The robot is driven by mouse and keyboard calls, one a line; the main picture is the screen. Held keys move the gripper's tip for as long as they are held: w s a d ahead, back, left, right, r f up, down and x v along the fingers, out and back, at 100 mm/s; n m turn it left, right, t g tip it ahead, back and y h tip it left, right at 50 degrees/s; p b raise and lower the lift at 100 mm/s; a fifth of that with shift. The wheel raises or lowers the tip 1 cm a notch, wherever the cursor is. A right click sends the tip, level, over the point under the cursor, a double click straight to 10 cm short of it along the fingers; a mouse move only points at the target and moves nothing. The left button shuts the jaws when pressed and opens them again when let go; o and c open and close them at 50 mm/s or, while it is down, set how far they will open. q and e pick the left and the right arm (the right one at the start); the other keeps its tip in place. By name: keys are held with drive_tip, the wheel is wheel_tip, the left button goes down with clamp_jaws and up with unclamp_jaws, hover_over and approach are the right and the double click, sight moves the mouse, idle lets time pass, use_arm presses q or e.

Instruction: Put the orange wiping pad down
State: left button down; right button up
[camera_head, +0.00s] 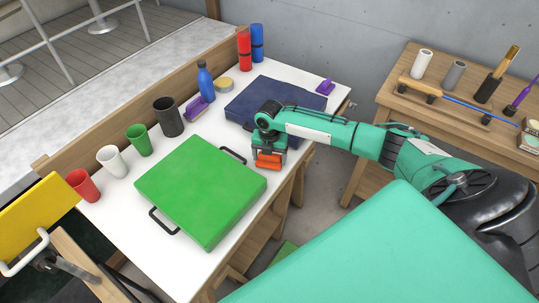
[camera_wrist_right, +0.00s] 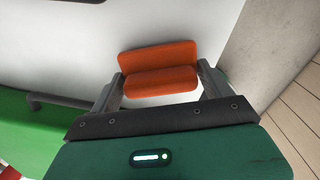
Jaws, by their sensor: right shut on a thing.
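The orange wiping pad (camera_head: 268,160) is between the fingers of my right gripper (camera_head: 268,153), near the right edge of the white table (camera_head: 255,220). In the right wrist view the pad (camera_wrist_right: 158,56) shows as two orange parts, with a finger of the gripper (camera_wrist_right: 160,83) at each side of the nearer part. White tabletop lies beyond it. I cannot tell whether the pad touches the table. My left gripper is not in view.
A green case (camera_head: 200,190) with black handles lies left of the gripper, and a dark blue case (camera_head: 255,100) lies behind it. Cups and a blue bottle (camera_head: 205,80) line the table's far left side. A wooden side table (camera_head: 450,60) stands at right.

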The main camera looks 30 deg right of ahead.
drive_tip(key=shift+f, duration=0.45)
idle(0.4)
drive_tip(key=o, duration=0.8)
wheel_tip(320, 180, up, 14)
drive_tip(key=shift+f+b, duration=0.1)
drive_tip(key=shift+b, duration=0.9)
drive_tip(key=shift+c, duration=0.3)
clamp_jaws()
wheel_tip(320, 180, up, 12)
drive_tip(key=p, duration=1.3)
drive_tip(key=shift+p, duration=0.3)
idle(0.3)
